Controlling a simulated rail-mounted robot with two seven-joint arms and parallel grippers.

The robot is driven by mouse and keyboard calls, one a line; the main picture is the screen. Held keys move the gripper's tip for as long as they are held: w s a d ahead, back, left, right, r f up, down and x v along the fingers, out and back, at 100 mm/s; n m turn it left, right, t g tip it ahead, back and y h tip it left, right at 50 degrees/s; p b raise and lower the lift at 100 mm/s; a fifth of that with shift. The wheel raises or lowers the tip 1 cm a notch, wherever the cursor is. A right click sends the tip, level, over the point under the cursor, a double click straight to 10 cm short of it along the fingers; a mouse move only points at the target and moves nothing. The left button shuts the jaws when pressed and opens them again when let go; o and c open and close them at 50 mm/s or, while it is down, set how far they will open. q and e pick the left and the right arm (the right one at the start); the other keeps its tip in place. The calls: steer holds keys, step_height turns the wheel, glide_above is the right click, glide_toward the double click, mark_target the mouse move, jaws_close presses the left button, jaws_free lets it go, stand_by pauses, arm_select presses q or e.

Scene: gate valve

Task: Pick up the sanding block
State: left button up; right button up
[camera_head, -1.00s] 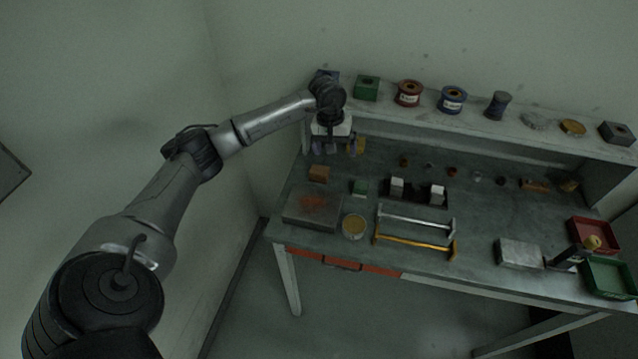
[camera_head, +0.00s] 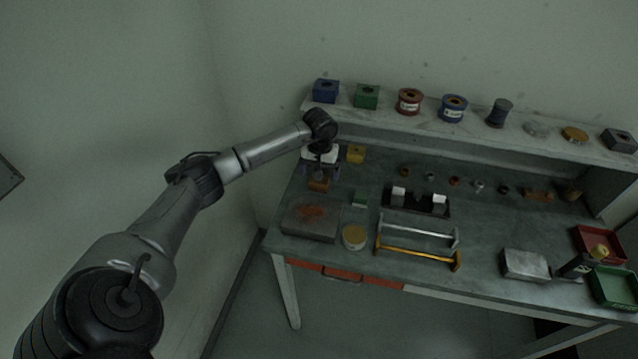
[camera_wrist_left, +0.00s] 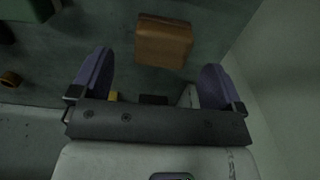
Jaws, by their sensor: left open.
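An orange-brown block, which I take to be the sanding block (camera_head: 318,185), sits on the bench at its left end, behind a rust-stained plate. In the left wrist view the block (camera_wrist_left: 163,41) lies beyond the fingertips, roughly centred between them. My left gripper (camera_head: 320,170) is over the block, its fingers pointing down and partly covering it in the head view. In the left wrist view the gripper (camera_wrist_left: 156,82) has its two purple-grey fingers wide apart with nothing between them. My right gripper is not in view.
A shelf (camera_head: 385,112) with spools runs along the back. The wall is close on the left.

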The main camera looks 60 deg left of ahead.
arm_select(q)
steer(key=shift+s+f, duration=0.1)
steer(key=shift+f, duration=2.2)
steer(key=c, duration=1)
steer(key=shift+r, duration=0.5)
steer(key=r, duration=0.2)
steer(key=d+r, duration=0.1)
steer(key=r, duration=0.1)
steer(key=w+d+r, duration=0.1)
steer(key=d+r, duration=0.1)
steer(key=d, duration=0.1)
steer(key=w+d+r, duration=0.1)
steer(key=d+r, duration=0.1)
steer(key=d, duration=0.1)
steer(key=w+d+r, duration=0.1)
steer(key=d+r, duration=0.1)
steer(key=d, duration=0.2)
steer(key=shift+d+p, duration=0.1)
steer(key=shift+p, duration=0.2)
